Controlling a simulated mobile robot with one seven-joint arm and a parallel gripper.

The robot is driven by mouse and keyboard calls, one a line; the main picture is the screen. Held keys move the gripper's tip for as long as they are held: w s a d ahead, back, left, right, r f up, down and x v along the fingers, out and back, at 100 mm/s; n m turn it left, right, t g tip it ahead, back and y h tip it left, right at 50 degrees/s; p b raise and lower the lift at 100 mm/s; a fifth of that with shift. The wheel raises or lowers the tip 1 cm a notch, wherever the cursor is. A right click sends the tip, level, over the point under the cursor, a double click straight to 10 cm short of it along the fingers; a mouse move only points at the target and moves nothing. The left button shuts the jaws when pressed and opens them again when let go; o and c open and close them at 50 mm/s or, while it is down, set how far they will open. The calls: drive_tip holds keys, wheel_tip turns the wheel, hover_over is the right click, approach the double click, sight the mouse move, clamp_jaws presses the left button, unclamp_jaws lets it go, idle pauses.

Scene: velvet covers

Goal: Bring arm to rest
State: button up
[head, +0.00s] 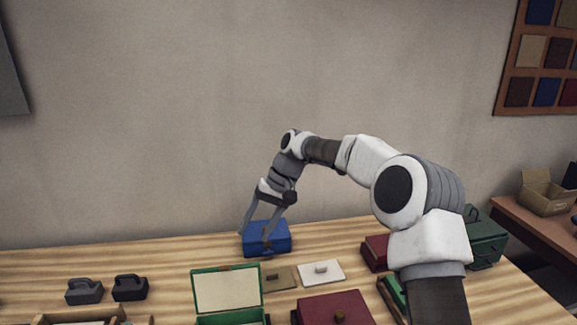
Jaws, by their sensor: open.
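My arm reaches out over the wooden table (185,258) from the lower right. My gripper (254,236) is at its end, pointing down, with its two fingers spread apart. The fingers show in front of and around a blue box (280,239) at the back of the table. I cannot tell whether they touch the box. Nothing shows clearly held between them.
Two dark handled pieces (84,291) stand left.

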drive_tip(key=s+d+r+t+h, duration=0.5)
drive_tip(key=s+d+r, duration=0.7)
drive_tip(key=s+d, duration=0.45)
drive_tip(key=s+d+f+m+t, duration=0.1)
drive_tip(key=s+d, duration=0.3)
drive_tip(key=s, duration=0.4)
drive_tip(key=s+d+f+m+t, duration=0.1)
drive_tip(key=s+d, duration=0.3)
drive_tip(key=s, duration=0.4)
drive_tip(key=shift+d+f+m+t, duration=0.25)
drive_tip(key=shift+m+t, duration=0.05)
drive_tip(key=shift+t, duration=0.1)
